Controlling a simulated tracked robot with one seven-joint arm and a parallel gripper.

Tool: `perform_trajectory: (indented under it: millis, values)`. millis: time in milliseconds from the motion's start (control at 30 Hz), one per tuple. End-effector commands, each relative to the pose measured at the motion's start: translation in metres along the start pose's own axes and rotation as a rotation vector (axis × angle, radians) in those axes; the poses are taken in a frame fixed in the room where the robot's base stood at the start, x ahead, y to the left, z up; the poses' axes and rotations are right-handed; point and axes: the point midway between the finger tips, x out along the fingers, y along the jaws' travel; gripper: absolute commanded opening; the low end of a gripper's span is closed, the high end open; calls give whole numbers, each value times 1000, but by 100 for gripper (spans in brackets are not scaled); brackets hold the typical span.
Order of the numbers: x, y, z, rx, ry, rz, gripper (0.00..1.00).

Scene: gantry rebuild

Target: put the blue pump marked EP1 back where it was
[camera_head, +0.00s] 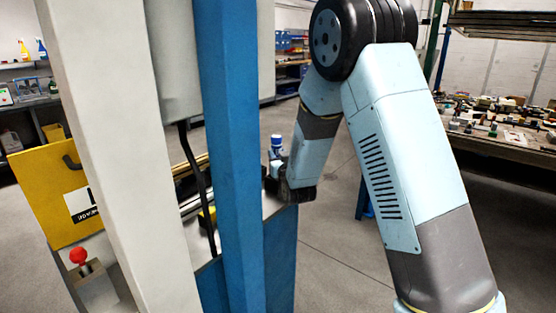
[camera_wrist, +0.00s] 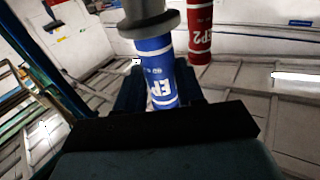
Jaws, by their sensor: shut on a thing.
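The blue pump (camera_wrist: 160,72) marked EP1 is between the jaws of my gripper (camera_wrist: 160,98) in the wrist view. It has white bands and a wide grey flange (camera_wrist: 150,24) at the picture's upper end. My gripper is shut on its blue body. In the head view the blue and white end of the pump (camera_head: 277,142) shows above my dark gripper (camera_head: 277,178), beside the blue post. The rest of the pump is hidden there by the gripper and arm. Where it was before cannot be told from these frames.
A red pump (camera_wrist: 201,32) marked EP2 shows close beyond the blue one in the wrist view. A blue post (camera_head: 228,150) and a pale post (camera_head: 115,140) stand left of my arm. A cluttered bench (camera_head: 510,150) is at right. Open floor lies between.

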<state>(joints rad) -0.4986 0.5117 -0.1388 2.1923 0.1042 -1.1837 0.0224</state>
Motion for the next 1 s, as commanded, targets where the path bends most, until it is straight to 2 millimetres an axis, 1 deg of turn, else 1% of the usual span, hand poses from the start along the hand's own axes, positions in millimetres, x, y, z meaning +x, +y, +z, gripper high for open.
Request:
perform_trajectory:
  millis: [33,100,367,967,1000]
  values:
    - [0,0,6,0,0,0,0]
    - [0,0,10,0,1,0,0]
    - [-1,0,11,1,2,0,0]
    - [-2,0,24,1,-1,0,0]
    - [-2,0,25,0,-3,0,40]
